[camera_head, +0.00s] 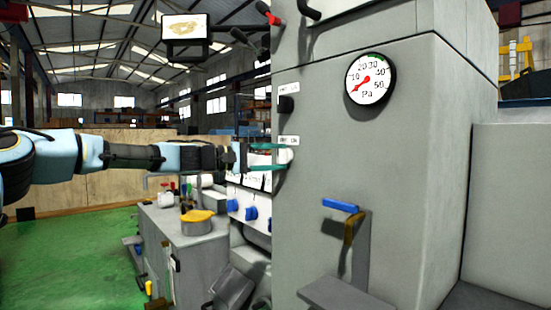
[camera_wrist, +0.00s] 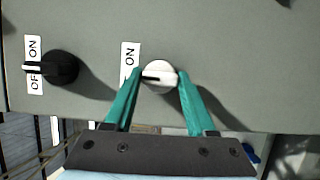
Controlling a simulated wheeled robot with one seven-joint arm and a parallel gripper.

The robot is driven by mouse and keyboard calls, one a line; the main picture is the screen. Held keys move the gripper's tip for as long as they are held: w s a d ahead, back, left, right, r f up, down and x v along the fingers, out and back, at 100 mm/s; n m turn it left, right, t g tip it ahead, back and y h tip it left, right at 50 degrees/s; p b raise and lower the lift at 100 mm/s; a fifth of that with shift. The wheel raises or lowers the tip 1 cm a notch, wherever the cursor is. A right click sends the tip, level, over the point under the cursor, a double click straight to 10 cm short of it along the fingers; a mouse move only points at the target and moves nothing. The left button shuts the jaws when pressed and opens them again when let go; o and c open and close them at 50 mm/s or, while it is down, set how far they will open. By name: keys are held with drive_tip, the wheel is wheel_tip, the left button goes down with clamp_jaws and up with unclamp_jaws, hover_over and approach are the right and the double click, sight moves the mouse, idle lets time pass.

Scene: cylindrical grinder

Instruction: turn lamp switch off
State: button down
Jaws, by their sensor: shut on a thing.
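A white knob (camera_wrist: 160,78) with a dark mark stands on the grey panel in the wrist view. Its mark points left, below the word ON on its label (camera_wrist: 130,56). The lower part of that label is hidden by a finger. My gripper (camera_wrist: 158,86) has teal fingers on both sides of the knob and is shut on it. In the head view my gripper (camera_head: 264,156) reaches from the left to the side of the grey machine cabinet (camera_head: 420,150). The knob is mostly hidden there by the fingers.
A black knob (camera_wrist: 62,67) with an ON/OFF label sits left of the white one; in the head view it is above my gripper (camera_head: 287,104). A pressure gauge (camera_head: 370,79) and a blue-handled lever (camera_head: 341,206) are on the cabinet's front. Green floor (camera_head: 75,255) is clear at left.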

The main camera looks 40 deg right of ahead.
drive_tip(key=shift+c, duration=1.3)
unclamp_jaws()
drive_tip(key=b+v, duration=0.2)
drive_tip(key=v, duration=0.8)
drive_tip(key=shift+w+a, duration=0.2)
drive_tip(key=shift+a, duration=0.15)
drive_tip(key=shift+f, duration=0.15)
